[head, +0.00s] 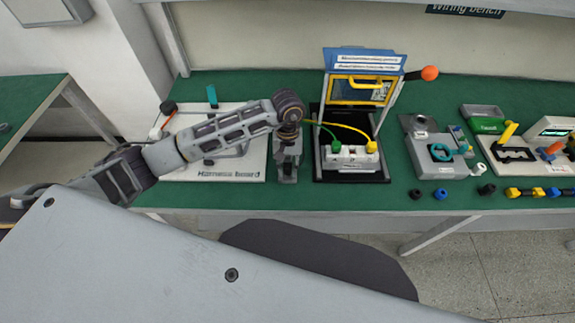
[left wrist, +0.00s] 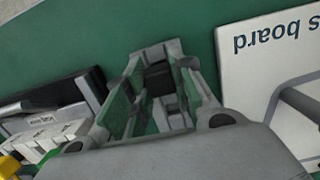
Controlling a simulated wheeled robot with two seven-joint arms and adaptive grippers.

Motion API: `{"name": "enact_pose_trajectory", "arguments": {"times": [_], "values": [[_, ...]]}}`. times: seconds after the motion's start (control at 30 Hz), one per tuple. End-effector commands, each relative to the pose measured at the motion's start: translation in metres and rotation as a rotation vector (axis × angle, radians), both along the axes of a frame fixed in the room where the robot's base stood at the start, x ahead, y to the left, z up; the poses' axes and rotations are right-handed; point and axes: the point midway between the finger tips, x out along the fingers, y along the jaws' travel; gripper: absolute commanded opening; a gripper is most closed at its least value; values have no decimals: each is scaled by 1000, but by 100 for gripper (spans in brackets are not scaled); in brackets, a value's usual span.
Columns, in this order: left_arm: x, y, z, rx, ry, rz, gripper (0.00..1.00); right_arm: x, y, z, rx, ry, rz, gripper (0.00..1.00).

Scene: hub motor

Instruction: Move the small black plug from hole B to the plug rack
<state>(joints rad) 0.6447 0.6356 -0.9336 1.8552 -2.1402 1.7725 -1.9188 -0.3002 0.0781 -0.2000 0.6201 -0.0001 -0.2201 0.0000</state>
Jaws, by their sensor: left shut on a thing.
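My left gripper (head: 287,178) is over the green bench top, between the harness board and the test fixture. In the left wrist view its fingers (left wrist: 158,62) are shut on a small black thing, which looks like the black plug (left wrist: 158,76). The fingers hide part of it. A white block (head: 350,158) with a green plug (head: 336,146) and a yellow plug (head: 371,147) stands in the fixture. It shows partly at the left of the left wrist view (left wrist: 50,138). I cannot make out which hole is B, nor pick out the plug rack for sure. My right gripper is not in view.
The harness board (head: 235,172) lies close left of the gripper. The fixture's raised lid (head: 362,90) and an orange-tipped lever (head: 429,73) stand to the right. Loose black (head: 415,194) and blue (head: 440,194) pieces lie near the front edge. A grey device (head: 438,157) stands behind them.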

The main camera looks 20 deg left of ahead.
Motion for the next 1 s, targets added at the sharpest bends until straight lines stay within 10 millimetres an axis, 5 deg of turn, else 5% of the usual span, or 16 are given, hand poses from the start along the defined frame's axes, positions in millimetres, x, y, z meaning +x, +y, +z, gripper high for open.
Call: {"name": "enact_pose_trajectory", "arguments": {"times": [0.87, 0.9, 1.0], "values": [[0, 0, -6, 0, 0, 0, 6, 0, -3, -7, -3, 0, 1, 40], [0, 0, -6, 0, 0, 0, 28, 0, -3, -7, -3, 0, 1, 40], [0, 0, -6, 0, 0, 0, 41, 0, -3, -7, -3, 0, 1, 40]]}}
